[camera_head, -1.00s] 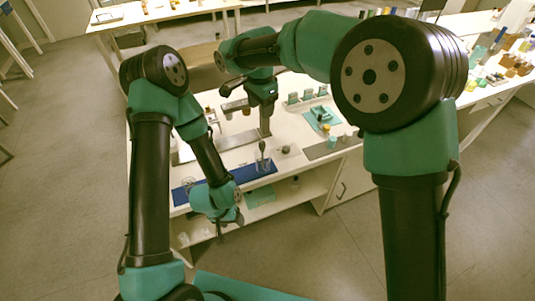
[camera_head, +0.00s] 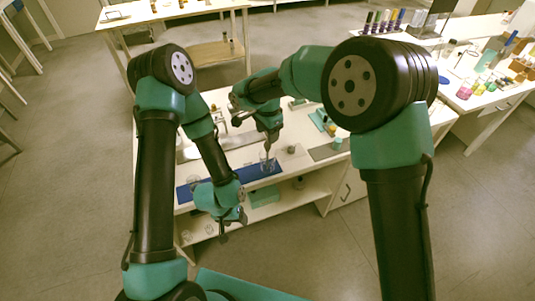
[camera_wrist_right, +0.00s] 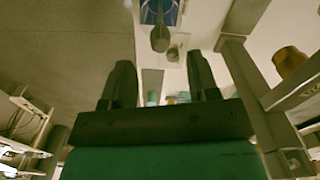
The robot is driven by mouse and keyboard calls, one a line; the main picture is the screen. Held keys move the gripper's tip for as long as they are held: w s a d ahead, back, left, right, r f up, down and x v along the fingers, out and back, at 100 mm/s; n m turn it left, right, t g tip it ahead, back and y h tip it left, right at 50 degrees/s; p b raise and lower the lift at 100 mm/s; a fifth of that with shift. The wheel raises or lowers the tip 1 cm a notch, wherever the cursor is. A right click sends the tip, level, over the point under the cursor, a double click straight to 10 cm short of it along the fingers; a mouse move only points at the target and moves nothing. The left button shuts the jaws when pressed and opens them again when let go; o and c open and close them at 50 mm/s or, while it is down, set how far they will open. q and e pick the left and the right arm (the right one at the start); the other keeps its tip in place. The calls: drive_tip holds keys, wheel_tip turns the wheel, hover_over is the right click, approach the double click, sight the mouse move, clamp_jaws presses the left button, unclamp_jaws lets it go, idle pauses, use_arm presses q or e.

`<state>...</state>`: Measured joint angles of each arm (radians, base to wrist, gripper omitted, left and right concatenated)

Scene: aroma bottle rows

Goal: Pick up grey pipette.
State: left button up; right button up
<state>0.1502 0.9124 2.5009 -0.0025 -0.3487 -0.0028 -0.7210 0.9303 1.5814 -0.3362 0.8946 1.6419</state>
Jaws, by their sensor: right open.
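In the right wrist view the grey pipette (camera_wrist_right: 160,39) shows its rounded bulb end, with its lower part in a clear glass beaker (camera_wrist_right: 171,15). The bulb lies beyond my right gripper (camera_wrist_right: 162,78), roughly in line with the gap between the fingers and not between them. The right gripper is open and empty. In the head view the right gripper (camera_head: 270,146) is just above the beaker (camera_head: 267,163) and hides most of the pipette. My left gripper (camera_head: 229,222) hangs in front of the table's near edge; its jaws are too small to tell.
The beaker stands on a blue mat (camera_head: 240,175) near the table's front edge. Another glass beaker (camera_head: 193,183) stands at the mat's left end. A small round grey object (camera_head: 291,149) and a dark grey mat (camera_head: 325,152) are to the right.

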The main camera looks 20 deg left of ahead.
drive_tip(key=shift+f, duration=0.8)
drive_tip(key=shift+f, duration=2.6)
drive_tip(key=c, duration=0.7)
